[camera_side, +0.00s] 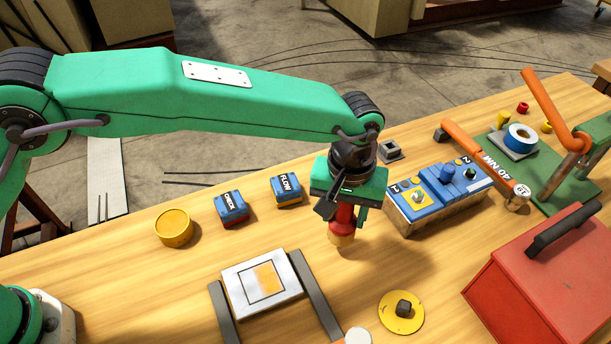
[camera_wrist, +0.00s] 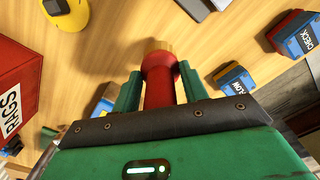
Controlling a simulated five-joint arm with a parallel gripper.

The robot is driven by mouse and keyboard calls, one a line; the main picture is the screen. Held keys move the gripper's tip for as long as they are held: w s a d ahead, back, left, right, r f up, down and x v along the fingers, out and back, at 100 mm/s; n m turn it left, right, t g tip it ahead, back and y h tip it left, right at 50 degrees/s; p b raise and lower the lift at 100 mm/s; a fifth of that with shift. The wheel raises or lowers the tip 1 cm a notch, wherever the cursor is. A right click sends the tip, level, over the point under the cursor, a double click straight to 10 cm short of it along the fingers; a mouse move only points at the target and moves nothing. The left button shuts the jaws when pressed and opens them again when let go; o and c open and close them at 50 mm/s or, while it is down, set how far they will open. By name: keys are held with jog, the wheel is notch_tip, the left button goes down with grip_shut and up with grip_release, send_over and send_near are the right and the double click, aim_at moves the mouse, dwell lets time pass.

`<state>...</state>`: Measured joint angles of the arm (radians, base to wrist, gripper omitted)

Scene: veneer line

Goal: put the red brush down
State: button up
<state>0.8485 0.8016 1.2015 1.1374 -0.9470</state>
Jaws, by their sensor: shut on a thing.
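My gripper (camera_side: 344,210) is shut on the red brush (camera_side: 342,222), around its red handle. The brush hangs roughly upright with its tan end (camera_side: 341,239) down, at or just above the wooden table; I cannot tell whether it touches. In the wrist view the two green fingers of my gripper (camera_wrist: 160,85) stand on either side of the red brush (camera_wrist: 158,75), whose tan end points away from me. The upper part of the brush is hidden by my gripper.
A white plate with an orange patch (camera_side: 240,286) lies front left between grey rails. A yellow disc (camera_side: 388,320) is in front. Blue-topped CHECK (camera_side: 231,208) and FLOW (camera_side: 287,190) blocks stand left, a blue switch panel (camera_side: 425,196) right, a red toolbox (camera_side: 540,275) front right.

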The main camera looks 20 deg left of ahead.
aim_at(342, 225)
jog(key=shift+f, duration=0.1)
jog(key=shift+f, duration=1.95)
jog(key=shift+f, duration=0.1)
jog(key=o, duration=1)
notch_tip(342, 225, up, 12)
jog(key=shift+r, duration=0.15)
